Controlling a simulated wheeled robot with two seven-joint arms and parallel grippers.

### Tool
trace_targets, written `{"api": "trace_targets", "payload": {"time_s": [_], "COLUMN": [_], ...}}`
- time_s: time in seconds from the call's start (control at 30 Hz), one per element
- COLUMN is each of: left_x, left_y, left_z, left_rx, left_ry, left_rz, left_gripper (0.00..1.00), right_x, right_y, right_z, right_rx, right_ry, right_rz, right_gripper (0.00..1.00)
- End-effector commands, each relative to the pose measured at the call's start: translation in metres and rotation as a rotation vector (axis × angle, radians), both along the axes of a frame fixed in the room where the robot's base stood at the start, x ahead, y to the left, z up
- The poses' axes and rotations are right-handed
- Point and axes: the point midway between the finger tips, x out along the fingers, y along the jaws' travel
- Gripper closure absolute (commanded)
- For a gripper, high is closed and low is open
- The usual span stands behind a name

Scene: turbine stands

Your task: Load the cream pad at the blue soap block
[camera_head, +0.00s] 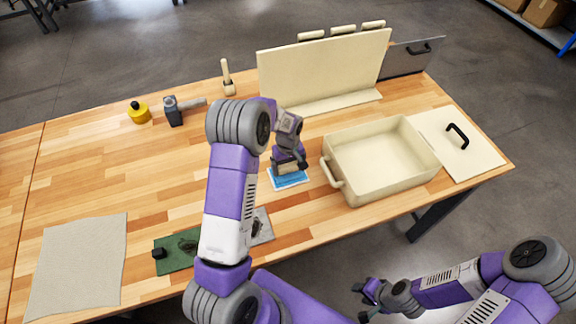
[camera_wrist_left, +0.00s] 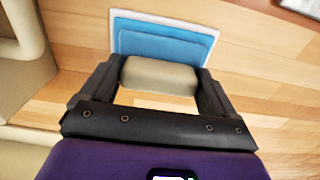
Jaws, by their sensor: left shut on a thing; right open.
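My left gripper (camera_wrist_left: 158,80) is shut on the cream pad (camera_wrist_left: 158,76), with one finger on each side of it. In the head view the left gripper (camera_head: 289,163) is over the blue soap block (camera_head: 290,180), with the pad (camera_head: 288,169) between its fingers. In the left wrist view the blue soap block (camera_wrist_left: 165,42) lies on a white base, directly beyond the pad. The pad overlaps the block's near edge in that view; I cannot tell whether they touch. My right gripper (camera_head: 369,300) is open and empty, off the table's front edge.
A cream tub (camera_head: 334,178) with handles stands right of the block, its lid (camera_head: 470,150) beside it. A cream upright board (camera_head: 320,75) stands behind. A green mat (camera_head: 175,252) and a grey cloth (camera_head: 78,262) lie left.

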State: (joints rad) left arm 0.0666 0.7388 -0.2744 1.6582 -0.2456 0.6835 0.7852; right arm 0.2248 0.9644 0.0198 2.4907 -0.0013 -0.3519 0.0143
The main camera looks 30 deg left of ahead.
Motion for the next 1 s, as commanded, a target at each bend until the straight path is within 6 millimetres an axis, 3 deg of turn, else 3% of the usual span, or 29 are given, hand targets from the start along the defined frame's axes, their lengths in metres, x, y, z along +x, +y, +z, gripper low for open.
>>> {"api": "trace_targets", "payload": {"time_s": [0.47,1.0], "left_x": [-0.001,0.000], "left_y": [-0.001,0.000], "left_z": [0.002,0.046], "left_rx": [-0.002,-0.001], "left_ry": [0.004,0.001], "left_rz": [0.000,0.001], "left_gripper": [0.35,0.35], "right_x": [0.000,0.000], "right_y": [0.000,0.000], "right_z": [0.002,0.030], "right_rx": [0.000,0.000], "right_ry": [0.000,0.000], "right_rz": [0.000,0.000], "right_gripper": [0.57,0.57]}}
